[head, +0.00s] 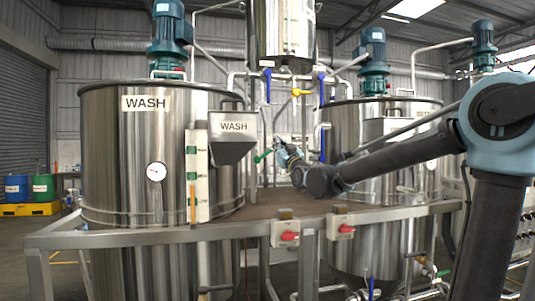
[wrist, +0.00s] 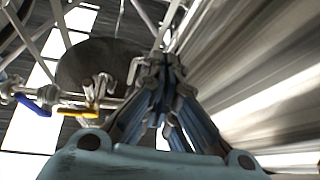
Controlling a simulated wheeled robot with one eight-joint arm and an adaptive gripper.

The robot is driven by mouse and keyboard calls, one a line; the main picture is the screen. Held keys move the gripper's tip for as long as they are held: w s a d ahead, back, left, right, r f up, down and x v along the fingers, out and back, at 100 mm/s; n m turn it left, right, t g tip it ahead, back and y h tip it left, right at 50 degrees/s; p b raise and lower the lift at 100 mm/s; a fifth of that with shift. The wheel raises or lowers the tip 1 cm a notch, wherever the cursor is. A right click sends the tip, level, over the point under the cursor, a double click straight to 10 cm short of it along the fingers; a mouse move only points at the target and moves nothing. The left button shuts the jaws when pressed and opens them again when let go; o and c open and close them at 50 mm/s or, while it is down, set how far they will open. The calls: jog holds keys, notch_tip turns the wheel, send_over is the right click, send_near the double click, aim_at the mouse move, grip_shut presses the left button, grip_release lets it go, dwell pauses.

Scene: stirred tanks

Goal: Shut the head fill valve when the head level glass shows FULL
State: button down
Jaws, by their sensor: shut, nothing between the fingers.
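The raised steel head vessel (head: 265,28) hangs at the top middle of the head view, its top cut off. A narrow strip, perhaps its level glass (head: 291,38), runs down its front; its reading is too small to tell. Under it are a blue-handled valve (head: 267,82), another blue handle (head: 321,90) and a yellow-handled valve (head: 300,92). Which is the head fill valve I cannot tell. My gripper (head: 280,147) is shut and empty, below these valves and near a green handle (head: 263,156). In the wrist view its fingers (wrist: 166,62) meet; blue (wrist: 36,106) and yellow (wrist: 78,112) handles show left.
A large WASH tank (head: 120,150) stands left, with a WASH hopper (head: 233,128) at its right edge. Another steel tank (head: 350,125) stands behind my arm. A railing (head: 160,232) with red switches (head: 289,236) crosses in front. Drums (head: 43,186) stand far left.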

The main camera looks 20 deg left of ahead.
aim_at(265, 154)
notch_tip(265, 154, down, 4)
jog(key=s+n+g+y, duration=0.1)
jog(key=n+g+y, duration=0.15)
jog(key=n, duration=0.45)
jog(key=w+a, duration=0.6)
jog(key=w, duration=0.1)
jog(key=shift+w+a+r+n+h, duration=0.15)
jog(key=shift+r+n+h, duration=0.15)
jog(key=shift+r+h, duration=0.1)
jog(key=shift+g, duration=0.25)
